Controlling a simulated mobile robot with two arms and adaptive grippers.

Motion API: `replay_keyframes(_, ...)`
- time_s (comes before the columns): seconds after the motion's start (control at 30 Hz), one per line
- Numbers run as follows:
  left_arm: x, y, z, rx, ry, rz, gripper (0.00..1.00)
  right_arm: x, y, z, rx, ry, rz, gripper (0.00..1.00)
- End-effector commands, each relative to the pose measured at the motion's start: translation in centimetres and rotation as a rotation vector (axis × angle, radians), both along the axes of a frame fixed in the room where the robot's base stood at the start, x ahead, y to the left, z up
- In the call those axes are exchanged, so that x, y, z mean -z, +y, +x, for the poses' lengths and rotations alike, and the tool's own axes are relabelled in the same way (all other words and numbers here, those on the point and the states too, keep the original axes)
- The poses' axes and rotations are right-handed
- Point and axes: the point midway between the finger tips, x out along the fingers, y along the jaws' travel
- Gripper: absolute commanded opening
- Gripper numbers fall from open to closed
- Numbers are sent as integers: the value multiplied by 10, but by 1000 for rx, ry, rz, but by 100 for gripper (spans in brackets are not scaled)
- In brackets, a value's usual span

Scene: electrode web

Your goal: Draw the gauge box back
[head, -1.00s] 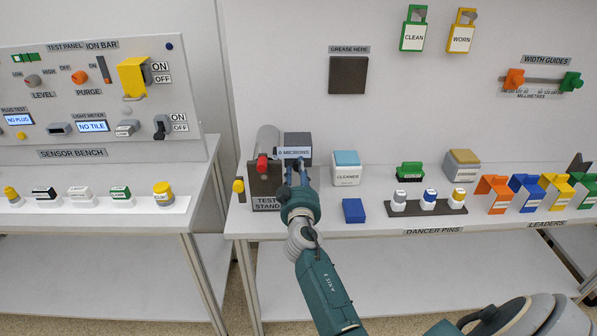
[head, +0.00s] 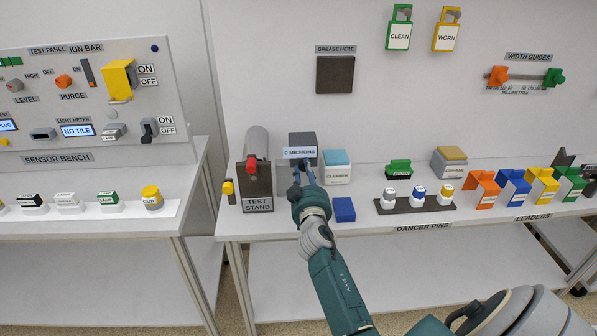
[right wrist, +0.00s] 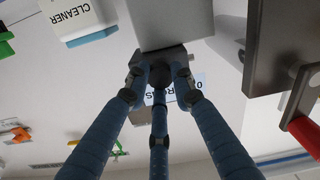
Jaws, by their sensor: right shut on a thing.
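The gauge box (head: 302,140) is a dark grey box with a white "MICRONS" label on its front. It is just right of the test stand (head: 257,185), with a gap between them. The stand has a grey roller (head: 257,143) and a red handle (head: 251,164). My right gripper (head: 303,178) is shut on the gauge box at its front, below the label. In the right wrist view the fingers (right wrist: 160,75) close at the box (right wrist: 172,22), and they partly hide its label. My left gripper is out of view.
The white cleaner box (head: 338,174) stands close to the right of the gauge box. A blue block (head: 344,209) lies at the shelf's front edge. A yellow knob (head: 228,187) is left of the stand. Dancer pins (head: 417,201) stand farther right.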

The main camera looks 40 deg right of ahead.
Motion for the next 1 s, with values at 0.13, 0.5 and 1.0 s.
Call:
replay_keyframes(0.13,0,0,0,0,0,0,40,3,-4,-2,9,8,0,27)
replay_keyframes(0.5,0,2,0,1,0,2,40,2,-1,-3,6,5,-1,32)
replay_keyframes(1.0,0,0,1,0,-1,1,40,4,34,-62,7,6,2,32)
